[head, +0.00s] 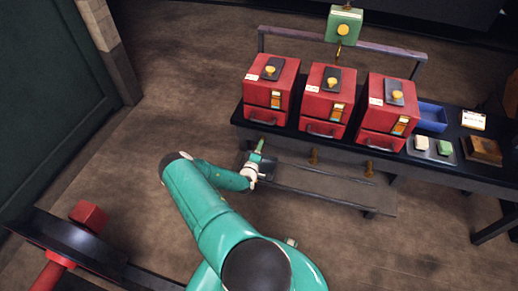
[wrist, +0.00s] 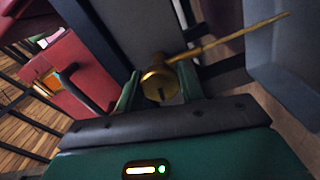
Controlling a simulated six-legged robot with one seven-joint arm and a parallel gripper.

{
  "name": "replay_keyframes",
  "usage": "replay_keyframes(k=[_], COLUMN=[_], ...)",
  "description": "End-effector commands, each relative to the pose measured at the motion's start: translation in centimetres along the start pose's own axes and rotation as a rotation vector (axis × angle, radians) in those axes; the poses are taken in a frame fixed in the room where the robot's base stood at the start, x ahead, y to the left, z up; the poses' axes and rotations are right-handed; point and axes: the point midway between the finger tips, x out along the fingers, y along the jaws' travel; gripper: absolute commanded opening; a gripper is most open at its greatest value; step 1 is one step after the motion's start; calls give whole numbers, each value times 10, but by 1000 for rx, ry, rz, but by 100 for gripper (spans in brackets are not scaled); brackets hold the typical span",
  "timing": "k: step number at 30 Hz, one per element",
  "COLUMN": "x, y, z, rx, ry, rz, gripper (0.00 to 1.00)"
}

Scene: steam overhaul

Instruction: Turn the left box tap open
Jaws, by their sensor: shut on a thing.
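Three red boxes stand in a row on a dark bench in the head view: the left box (head: 271,90), the middle box (head: 327,101) and the right box (head: 388,112). A brass tap (wrist: 158,79) with a long thin brass lever (wrist: 235,38) shows in the wrist view, the lever pointing to the upper right. My gripper (wrist: 157,92) is shut on this tap, one finger on each side of its body. In the head view my gripper (head: 258,152) is low in front of the left box and hides the tap there.
Two other brass taps (head: 313,156) (head: 368,169) stand along the low shelf (head: 325,188). A green box (head: 343,23) sits above the rear rail. A blue bin (head: 431,116) and small blocks lie at right. A red block (head: 88,214) is at lower left. Floor at left is open.

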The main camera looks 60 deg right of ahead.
Motion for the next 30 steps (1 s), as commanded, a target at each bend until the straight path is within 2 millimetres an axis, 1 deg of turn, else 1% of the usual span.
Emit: replay_keyframes(k=[6, 12, 29, 30], x=[-1, -1, -1, -1], y=[-1, -1, -1, -1], z=[1, 0, 1, 1], rx=[-140, -213, -242, -242], ry=[0, 0, -1, -1], rz=[-1, -2, -1, -2], gripper=[15, 15, 15, 46])
